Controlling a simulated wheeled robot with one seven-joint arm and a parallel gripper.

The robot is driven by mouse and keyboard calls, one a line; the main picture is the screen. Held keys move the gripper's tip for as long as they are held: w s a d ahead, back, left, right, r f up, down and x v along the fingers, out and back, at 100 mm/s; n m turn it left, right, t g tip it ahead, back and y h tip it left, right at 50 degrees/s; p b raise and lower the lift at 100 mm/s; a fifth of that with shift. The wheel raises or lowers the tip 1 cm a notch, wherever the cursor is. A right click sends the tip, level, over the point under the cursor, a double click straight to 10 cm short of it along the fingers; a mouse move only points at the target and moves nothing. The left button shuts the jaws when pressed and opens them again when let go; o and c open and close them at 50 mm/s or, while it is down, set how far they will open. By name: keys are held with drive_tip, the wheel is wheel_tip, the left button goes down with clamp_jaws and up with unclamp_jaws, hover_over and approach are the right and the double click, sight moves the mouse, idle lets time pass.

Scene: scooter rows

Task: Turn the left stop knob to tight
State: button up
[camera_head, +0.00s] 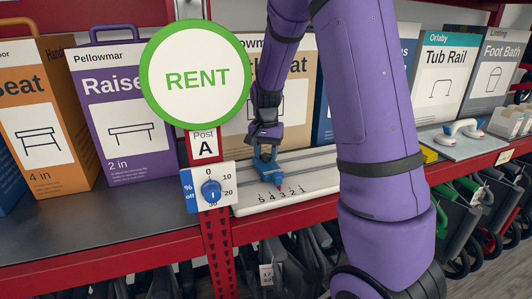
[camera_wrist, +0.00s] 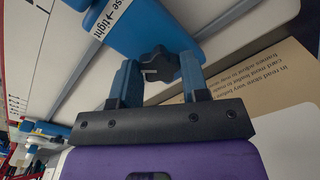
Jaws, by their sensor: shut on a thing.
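My gripper (camera_head: 266,143) points down over a blue stop (camera_head: 264,172) on the white board with a number scale. In the wrist view, my gripper (camera_wrist: 158,74) has its two blue fingers on either side of a dark lobed knob (camera_wrist: 157,62), shut on it. The knob sits at the end of the blue stop (camera_wrist: 150,28), beside a white label that reads "…se → tight". The stop's red pointer (camera_head: 279,188) is near the scale numbers 3 and 2. The fingers partly hide the knob, and its turn angle cannot be told.
A blue dial (camera_head: 211,191) on a white "% off" plate stands left of the board, below a round RENT sign (camera_head: 196,78). Boxes stand behind, including a purple one (camera_head: 120,105). A red shelf edge (camera_head: 120,250) runs along the front.

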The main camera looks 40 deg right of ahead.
sight(266, 155)
drive_tip(key=shift+m, duration=1.6)
drive_tip(key=o, duration=0.9)
wheel_tip(266, 155, up, 11)
drive_tip(key=shift+f, duration=0.1)
